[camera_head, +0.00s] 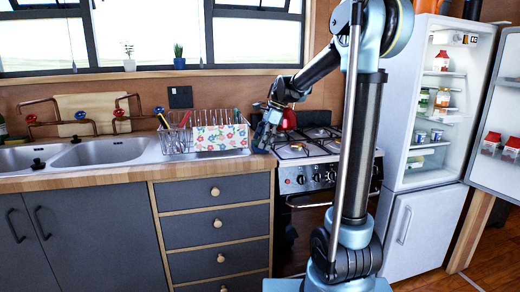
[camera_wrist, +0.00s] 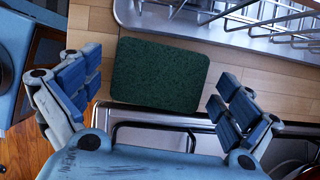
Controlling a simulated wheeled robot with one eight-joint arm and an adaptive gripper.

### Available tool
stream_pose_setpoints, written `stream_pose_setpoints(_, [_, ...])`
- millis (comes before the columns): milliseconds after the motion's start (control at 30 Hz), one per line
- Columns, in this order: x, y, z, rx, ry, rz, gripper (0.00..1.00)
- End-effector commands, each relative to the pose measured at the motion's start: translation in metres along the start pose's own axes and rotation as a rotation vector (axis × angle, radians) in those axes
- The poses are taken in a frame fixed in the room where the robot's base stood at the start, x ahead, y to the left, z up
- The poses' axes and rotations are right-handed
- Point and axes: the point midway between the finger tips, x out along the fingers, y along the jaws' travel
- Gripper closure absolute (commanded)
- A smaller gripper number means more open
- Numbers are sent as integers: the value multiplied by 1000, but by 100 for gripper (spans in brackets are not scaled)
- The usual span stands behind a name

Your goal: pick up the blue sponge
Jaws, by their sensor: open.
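A flat rectangular sponge (camera_wrist: 159,75) with a dark green upper face lies on the wooden counter (camera_wrist: 95,20) in the wrist view, close to the counter's front edge. No blue shows on it from above. My gripper (camera_wrist: 158,88) is open and empty above it, with one finger to the left of the sponge and one to the right. In the head view my gripper (camera_head: 266,136) is low over the counter between the dish rack and the stove. I cannot make out the sponge in the head view.
A wire dish rack (camera_head: 178,138) with a flowered cloth stands just left of my gripper; its tray (camera_wrist: 180,30) borders the sponge's far side in the wrist view. A stove (camera_head: 310,150) with a red kettle (camera_head: 287,119) is at right. An open fridge (camera_head: 425,120) stands further right.

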Motion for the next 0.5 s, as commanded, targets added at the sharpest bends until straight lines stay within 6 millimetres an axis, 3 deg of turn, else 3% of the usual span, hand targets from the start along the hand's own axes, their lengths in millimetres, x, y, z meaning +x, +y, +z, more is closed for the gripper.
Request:
stream_pose_setpoints(33, [0, 0, 0, 0, 0, 0, 2])
stream_pose_setpoints(100, [0, 0, 0, 0, 0, 0, 12])
stream_pose_setpoints(333, [0, 0, 0, 0, 0, 0, 34])
stream_pose_setpoints(500, [0, 0, 0, 0, 0, 0, 34])
